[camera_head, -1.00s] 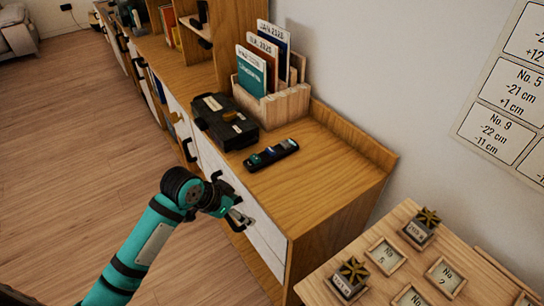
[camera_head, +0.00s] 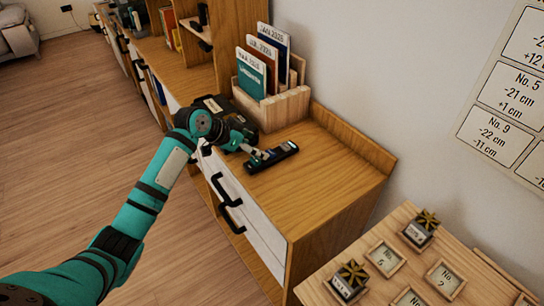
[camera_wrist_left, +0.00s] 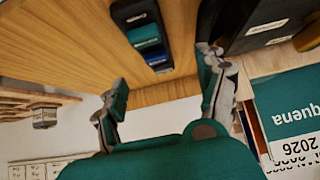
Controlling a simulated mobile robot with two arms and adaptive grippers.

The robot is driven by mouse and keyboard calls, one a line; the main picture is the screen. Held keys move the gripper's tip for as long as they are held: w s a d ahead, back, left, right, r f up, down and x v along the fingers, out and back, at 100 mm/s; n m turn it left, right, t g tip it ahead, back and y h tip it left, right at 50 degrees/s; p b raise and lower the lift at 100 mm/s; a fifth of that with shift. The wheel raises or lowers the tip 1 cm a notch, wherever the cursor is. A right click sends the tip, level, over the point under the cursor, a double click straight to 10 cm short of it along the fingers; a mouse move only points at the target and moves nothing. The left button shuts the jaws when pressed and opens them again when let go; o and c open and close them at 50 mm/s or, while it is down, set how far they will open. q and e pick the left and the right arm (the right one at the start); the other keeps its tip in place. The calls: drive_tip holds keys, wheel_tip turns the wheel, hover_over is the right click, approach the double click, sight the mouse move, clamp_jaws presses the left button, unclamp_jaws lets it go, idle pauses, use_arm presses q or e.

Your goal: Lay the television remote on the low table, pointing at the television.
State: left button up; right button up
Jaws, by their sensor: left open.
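The television remote (camera_head: 285,152) is a dark bar with coloured buttons, lying on the wooden cabinet top (camera_head: 318,165). My left gripper (camera_head: 262,156) is over the remote's near-left end and hides part of it. In the left wrist view the gripper (camera_wrist_left: 165,90) is open, its fingers spread wide, with the remote (camera_wrist_left: 143,30) ahead of the gap between them. Nothing is held between the fingers. My right gripper is not in view. I cannot make out the low table or the television in these views.
A black case (camera_head: 210,103) stands close behind the left gripper. A wooden file holder (camera_head: 285,107) with upright booklets is behind it. A raised back edge borders the cabinet top by the wall. A wooden board with small framed labels (camera_head: 445,278) is at the lower right.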

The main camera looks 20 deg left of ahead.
sight(270, 152)
use_arm(q)
drive_tip(key=shift+x, duration=1.25)
drive_tip(key=x, duration=0.5)
drive_tip(key=shift+d+p, duration=0.25)
drive_tip(key=shift+p, duration=0.05)
drive_tip(key=shift+s, duration=0.1)
drive_tip(key=shift+r, duration=0.1)
drive_tip(key=c, duration=1.5)
